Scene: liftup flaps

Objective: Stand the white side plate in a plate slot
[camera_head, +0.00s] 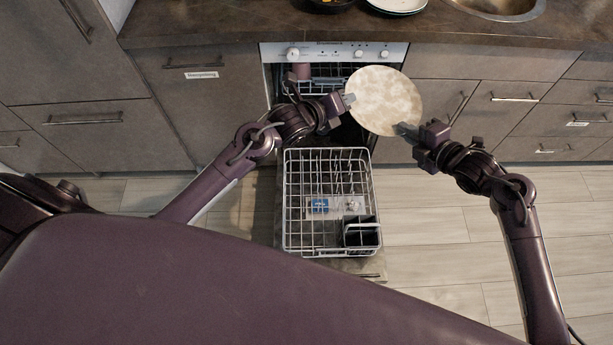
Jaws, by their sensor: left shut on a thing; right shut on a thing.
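The white side plate (384,98) is a round, mottled off-white disc, held up above and behind the lower dishwasher rack, its broad face towards the camera. My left gripper (347,101) is shut on its left edge. My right gripper (402,131) is shut on its lower right edge. The lower rack (287,200) is a pulled-out white wire basket below the plate. Its wire slots look empty, and a blue item (319,205) shows at its middle. The single slots are too small to tell apart clearly.
The open dishwasher (335,52) has an upper rack (322,86) with a pinkish cup (301,71). A dark cutlery basket (361,232) sits at the lower rack's front right. The counter (230,20) above holds stacked plates (397,5) and a sink (500,8).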

